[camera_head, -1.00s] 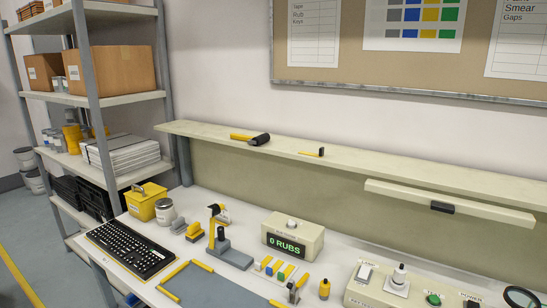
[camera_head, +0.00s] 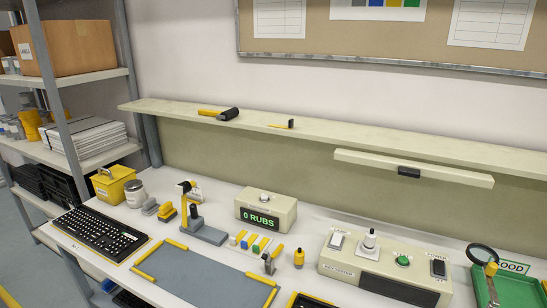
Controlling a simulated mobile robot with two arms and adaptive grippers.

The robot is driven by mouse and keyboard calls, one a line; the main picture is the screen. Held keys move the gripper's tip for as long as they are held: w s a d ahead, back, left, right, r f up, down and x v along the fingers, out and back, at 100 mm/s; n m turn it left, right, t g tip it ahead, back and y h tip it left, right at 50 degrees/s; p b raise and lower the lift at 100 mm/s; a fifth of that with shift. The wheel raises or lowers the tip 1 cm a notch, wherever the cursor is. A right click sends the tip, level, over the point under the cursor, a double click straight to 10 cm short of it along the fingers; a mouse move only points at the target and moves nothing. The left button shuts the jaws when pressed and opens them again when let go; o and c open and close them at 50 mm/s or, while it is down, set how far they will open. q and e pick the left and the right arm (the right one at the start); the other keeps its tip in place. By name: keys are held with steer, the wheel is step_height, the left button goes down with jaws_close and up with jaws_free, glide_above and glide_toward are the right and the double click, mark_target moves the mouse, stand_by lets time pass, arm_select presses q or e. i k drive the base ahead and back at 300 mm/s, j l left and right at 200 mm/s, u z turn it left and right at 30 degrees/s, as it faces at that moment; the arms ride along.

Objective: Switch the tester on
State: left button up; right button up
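The tester (camera_head: 345,266) is a long beige box at the right of the bench. The lettering by these parts is too small to read surely. A dark panel (camera_head: 398,288) on its front shows no lit text. Neither of my grippers is in view.
A beige counter box (camera_head: 267,207) shows "0 RUBS" in green. A keyboard (camera_head: 98,233) lies at the left, beside a grey mat (camera_head: 205,275). A magnifier (camera_head: 482,255) stands by a green tray (camera_head: 515,287) right of the tester. A shelf (camera_head: 300,133) runs above.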

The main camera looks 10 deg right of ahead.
mark_target(439, 265)
steer(key=z, duration=1.4)
steer(key=l+z, duration=0.1)
steer(key=l, duration=1.95)
steer(key=k, duration=0.05)
